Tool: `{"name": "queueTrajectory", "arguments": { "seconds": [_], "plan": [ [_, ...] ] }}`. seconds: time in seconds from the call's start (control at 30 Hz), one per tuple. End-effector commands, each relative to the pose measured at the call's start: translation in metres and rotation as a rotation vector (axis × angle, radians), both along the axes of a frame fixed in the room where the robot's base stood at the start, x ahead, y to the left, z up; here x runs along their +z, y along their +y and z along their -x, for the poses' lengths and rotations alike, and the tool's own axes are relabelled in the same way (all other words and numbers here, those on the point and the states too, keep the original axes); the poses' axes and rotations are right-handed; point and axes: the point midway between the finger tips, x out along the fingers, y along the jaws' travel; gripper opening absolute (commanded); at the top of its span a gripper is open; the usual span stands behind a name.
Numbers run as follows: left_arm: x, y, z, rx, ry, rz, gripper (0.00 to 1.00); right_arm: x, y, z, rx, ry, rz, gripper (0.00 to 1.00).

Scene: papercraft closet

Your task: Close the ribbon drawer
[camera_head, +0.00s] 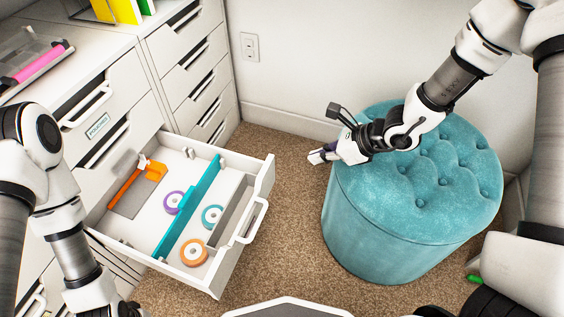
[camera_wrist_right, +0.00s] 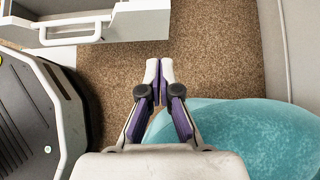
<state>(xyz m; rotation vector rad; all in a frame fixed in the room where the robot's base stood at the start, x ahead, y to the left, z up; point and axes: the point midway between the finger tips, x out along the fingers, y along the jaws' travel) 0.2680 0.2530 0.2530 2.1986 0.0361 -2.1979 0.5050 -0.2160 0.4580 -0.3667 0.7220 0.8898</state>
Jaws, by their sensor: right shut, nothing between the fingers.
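The open white drawer (camera_head: 229,262) is pulled well out of the left cabinet. It holds purple, teal and orange rolls, a teal divider (camera_head: 190,212) and an orange-handled tool (camera_head: 138,188). Its front handle (camera_head: 254,222) faces right. In the right wrist view the drawer (camera_wrist_right: 146,24) and its handle (camera_wrist_right: 70,38) show at the top left. My right gripper (camera_head: 318,157) is shut and empty, to the right of the drawer and apart from it, beside the stool. Its closed fingertips (camera_wrist_right: 158,64) show over carpet. My left arm comes down at the left; its gripper is outside the picture.
A round teal tufted stool (camera_head: 385,225) stands under my right arm. A second white drawer unit (camera_head: 190,65) stands behind the open drawer. Bare carpet (camera_head: 295,225) lies between drawer and stool. A pink roll (camera_head: 40,65) lies on the cabinet top.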

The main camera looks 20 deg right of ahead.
Motion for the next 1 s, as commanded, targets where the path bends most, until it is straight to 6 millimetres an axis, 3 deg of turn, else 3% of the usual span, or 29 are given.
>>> {"name": "queueTrajectory", "arguments": {
  "seconds": [0.03, 0.33, 0.6, 1.0],
  "plan": [
    [-0.010, 0.000, 0.000, 0.000, 0.000, 0.000, 0.83, -0.014, 0.006, -0.004, 0.006, 0.001, 0.007, 0.00],
    [-0.039, 0.000, 0.000, 0.000, 0.000, 0.000, 0.83, -0.061, 0.044, -0.030, 0.007, 0.002, 0.005, 0.00],
    [-0.047, 0.000, -0.001, 0.003, -0.002, 0.000, 0.83, -0.055, 0.073, -0.052, 0.006, 0.001, 0.003, 0.00],
    [-0.046, 0.000, -0.001, 0.003, -0.002, 0.000, 0.83, -0.053, 0.075, -0.054, 0.003, 0.002, 0.002, 0.00]
  ]
}}
